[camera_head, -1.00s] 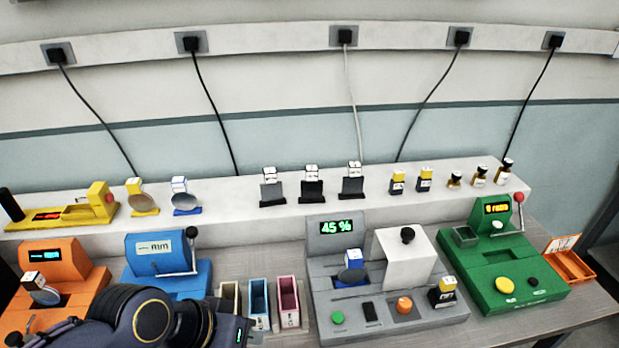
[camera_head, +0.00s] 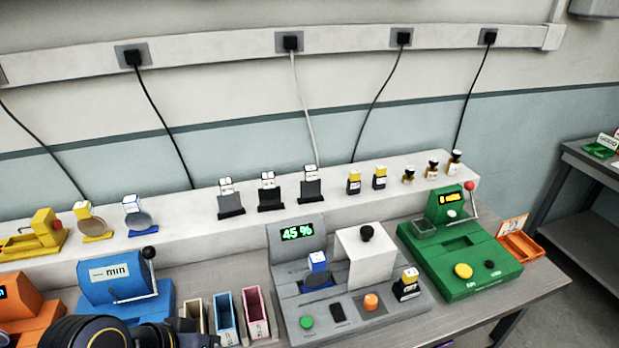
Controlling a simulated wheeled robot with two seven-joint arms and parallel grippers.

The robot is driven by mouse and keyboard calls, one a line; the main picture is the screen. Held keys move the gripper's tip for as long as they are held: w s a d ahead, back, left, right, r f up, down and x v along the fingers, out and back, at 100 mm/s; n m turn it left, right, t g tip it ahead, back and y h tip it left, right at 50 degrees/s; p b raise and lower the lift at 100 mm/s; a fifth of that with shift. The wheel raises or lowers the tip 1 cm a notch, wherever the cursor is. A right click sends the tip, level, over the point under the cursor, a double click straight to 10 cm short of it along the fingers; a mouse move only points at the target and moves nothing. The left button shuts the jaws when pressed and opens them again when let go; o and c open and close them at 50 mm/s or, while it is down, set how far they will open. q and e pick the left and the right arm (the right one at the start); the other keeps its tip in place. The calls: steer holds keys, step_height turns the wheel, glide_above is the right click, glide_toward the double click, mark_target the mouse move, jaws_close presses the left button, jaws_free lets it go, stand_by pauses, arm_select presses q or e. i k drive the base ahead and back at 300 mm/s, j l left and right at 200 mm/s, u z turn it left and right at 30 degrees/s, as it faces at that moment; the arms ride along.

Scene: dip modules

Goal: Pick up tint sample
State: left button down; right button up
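I cannot tell for sure which piece is the tint sample. Similar disc pieces stand on the white shelf: a yellow-topped one (camera_head: 91,223) and a blue-topped one (camera_head: 137,217). A yellow-topped dark block (camera_head: 407,284) stands at the grey machine's right side. My dark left arm shows at the bottom left, in front of the blue machine; its fingertips are not visible. My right gripper is not visible.
The blue machine (camera_head: 115,280) with a lever stands left, near blue (camera_head: 227,325) and pink bins (camera_head: 262,318). The green machine (camera_head: 480,268) and an orange tray (camera_head: 520,246) stand right. Three dark holders (camera_head: 270,197) and several small bottles (camera_head: 432,170) line the white shelf.

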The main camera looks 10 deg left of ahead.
mark_target(311, 188)
steer(key=u, duration=0.8)
steer(key=k+l+u, duration=0.1)
steer(key=l+u, duration=0.3)
steer(key=k+l+u, duration=0.1)
steer(key=l+u, duration=0.3)
steer(key=k+l+u, duration=0.2)
steer(key=l+u, duration=0.25)
steer(key=i+l, duration=0.1)
steer(key=i, duration=0.25)
